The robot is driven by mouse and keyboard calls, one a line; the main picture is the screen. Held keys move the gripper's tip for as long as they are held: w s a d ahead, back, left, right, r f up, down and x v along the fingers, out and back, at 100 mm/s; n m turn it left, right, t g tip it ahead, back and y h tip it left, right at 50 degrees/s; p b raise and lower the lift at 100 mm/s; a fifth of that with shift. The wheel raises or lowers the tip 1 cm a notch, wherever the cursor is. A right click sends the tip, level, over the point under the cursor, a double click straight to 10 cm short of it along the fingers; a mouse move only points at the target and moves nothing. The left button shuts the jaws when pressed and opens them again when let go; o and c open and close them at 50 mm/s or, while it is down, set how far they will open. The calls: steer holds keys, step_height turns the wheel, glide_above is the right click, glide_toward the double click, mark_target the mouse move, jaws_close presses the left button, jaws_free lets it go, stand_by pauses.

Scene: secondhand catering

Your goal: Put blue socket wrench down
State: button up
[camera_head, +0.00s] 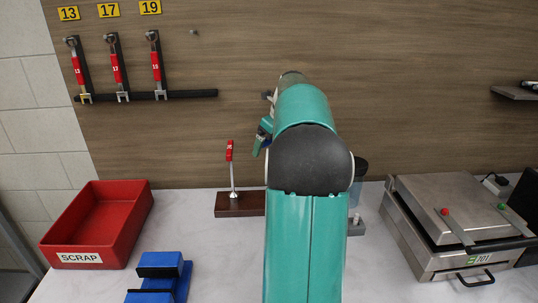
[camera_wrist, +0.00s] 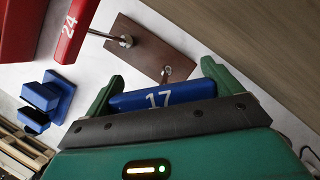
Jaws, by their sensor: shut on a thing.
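The blue socket wrench (camera_wrist: 163,95), marked 17, lies between the two green fingers of my gripper (camera_wrist: 160,92) in the wrist view. My gripper is shut on its blue handle. In the head view my arm hides most of it, and only a small blue bit shows beside my gripper (camera_head: 264,138). A brown wooden stand (camera_head: 238,205) is below; it also shows in the wrist view (camera_wrist: 140,48). A red-handled wrench (camera_head: 229,152) stands upright in it, marked 24 in the wrist view (camera_wrist: 72,30). A metal end (camera_wrist: 166,73) shows by the stand; I cannot tell whether it touches.
A red SCRAP tray (camera_head: 70,245) and a blue block fixture (camera_head: 160,272) stand to the left. A steel press (camera_head: 445,215) stands to the right. Several red-handled wrenches (camera_head: 115,68) hang on the back wall. White tabletop is free between tray and stand.

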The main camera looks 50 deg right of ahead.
steer(key=shift+d+f, duration=0.15)
steer(key=shift+f, duration=1.7)
steer(key=o, duration=1)
steer(key=v, duration=1.2)
steer(key=w+a+r+n, duration=0.1)
steer(key=w+a+n, duration=0.3)
steer(key=a+n, duration=0.75)
steer(key=s+a+f+n, duration=0.15)
steer(key=a+n, duration=0.55)
steer(key=a, duration=1.2)
steer(key=s+a+f+n, duration=0.3)
steer(key=s+a+n, duration=0.1)
steer(key=a+n, duration=0.2)
steer(key=s+a+f+n, duration=0.4)
steer(key=a+n, duration=0.2)
steer(key=s+a+f+n+t, duration=0.1)
steer(key=s+a+f+n, duration=0.3)
steer(key=a+n, duration=0.2)
steer(key=shift+s+a, duration=0.15)
steer(key=shift+s, duration=0.1)
